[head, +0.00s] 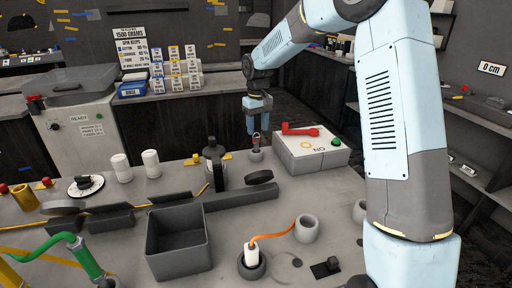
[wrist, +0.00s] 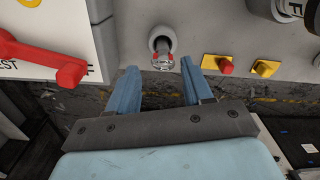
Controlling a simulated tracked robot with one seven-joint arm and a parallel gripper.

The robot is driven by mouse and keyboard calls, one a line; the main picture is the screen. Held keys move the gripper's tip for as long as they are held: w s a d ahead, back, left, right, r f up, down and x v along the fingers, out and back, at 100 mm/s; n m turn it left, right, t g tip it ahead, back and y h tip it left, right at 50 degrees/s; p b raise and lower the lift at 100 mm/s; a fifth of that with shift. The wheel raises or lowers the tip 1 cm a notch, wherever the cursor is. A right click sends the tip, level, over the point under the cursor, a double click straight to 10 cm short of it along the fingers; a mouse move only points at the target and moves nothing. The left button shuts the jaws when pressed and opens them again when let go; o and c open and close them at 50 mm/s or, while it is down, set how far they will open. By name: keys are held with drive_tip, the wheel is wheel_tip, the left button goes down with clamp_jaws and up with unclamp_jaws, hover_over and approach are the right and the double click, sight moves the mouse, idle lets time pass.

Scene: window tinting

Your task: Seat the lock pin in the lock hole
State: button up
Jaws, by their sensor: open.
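My gripper (head: 257,133) hangs over the bench's back edge, pointing down. In the wrist view its two blue fingers (wrist: 160,78) are apart, with nothing between their tips. A small pin with a metallic shaft and some red (head: 256,141), apparently the lock pin, stands roughly upright at a round grey collar (head: 255,155). In the wrist view the pin's end (wrist: 163,62) lies just beyond the fingertips, roughly in line with the gap, and the collar (wrist: 161,33) is behind it. The hole is hidden, so I cannot tell how deep the pin sits.
A white box with a red lever (head: 300,130) and green button stands close right of the pin. A dark upright device (head: 214,165) stands left. Red and yellow buttons (wrist: 225,67) sit on the bench edge. A grey bin (head: 178,242) and orange-corded white plug (head: 252,252) are nearer.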

sight(256, 142)
drive_tip(key=shift+a+f, duration=0.2)
drive_tip(key=shift+f, duration=3.4)
clamp_jaws()
